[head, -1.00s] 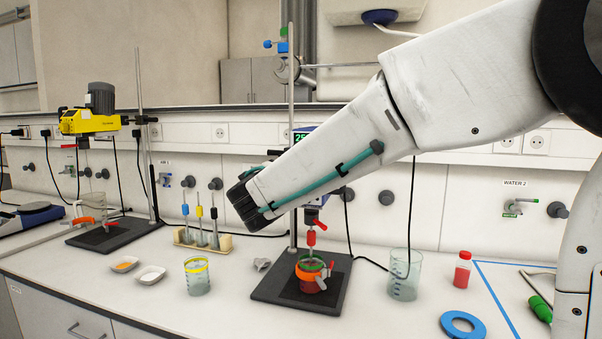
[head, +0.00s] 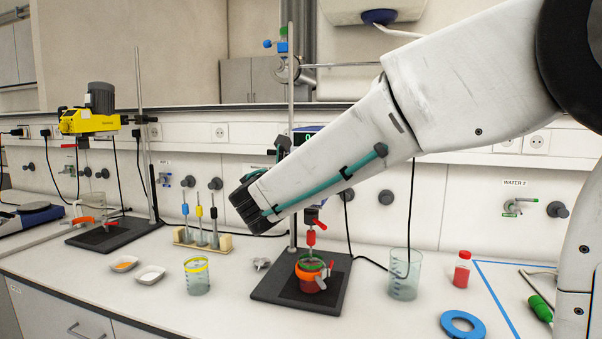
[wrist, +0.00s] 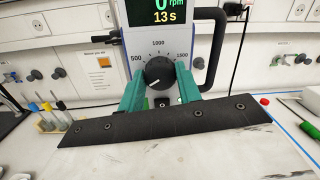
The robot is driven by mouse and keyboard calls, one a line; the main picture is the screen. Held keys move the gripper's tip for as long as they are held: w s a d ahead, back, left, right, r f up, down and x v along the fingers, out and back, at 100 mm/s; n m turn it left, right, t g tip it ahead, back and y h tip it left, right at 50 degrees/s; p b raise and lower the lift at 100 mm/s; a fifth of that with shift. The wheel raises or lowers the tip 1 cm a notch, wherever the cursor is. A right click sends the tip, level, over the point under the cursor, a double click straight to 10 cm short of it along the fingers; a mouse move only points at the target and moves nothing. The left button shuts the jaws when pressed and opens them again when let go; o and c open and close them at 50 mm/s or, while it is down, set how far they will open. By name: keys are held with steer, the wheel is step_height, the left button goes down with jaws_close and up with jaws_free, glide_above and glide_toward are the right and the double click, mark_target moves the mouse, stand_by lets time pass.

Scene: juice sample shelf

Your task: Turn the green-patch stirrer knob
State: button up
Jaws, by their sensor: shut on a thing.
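The stirrer (wrist: 211,43) fills the upper middle of the wrist view. Its screen reads 0 rpm and 13 s. Its black round knob (wrist: 159,71) sits below, inside a scale marked 500, 1000 and 1500, with a white mark pointing to the lower left. My gripper (wrist: 160,84) has its teal fingers on both sides of the knob, shut on it. In the head view my arm covers most of the stirrer; a strip of its screen (head: 308,137) shows. I cannot make out a green patch on it.
Below the stirrer, an orange-clamped beaker with red liquid (head: 311,283) stands on a black base plate (head: 270,290). An empty beaker (head: 404,284), red bottle (head: 462,270) and blue ring (head: 462,324) stand or lie to the right. A yellow stirrer (head: 90,121) stands at left.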

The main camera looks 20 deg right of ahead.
steer(key=o, duration=1)
steer(key=shift+s+a, duration=0.1)
steer(key=v, duration=0.7)
steer(key=shift+s+a, duration=0.2)
steer(key=shift+s, duration=0.05)
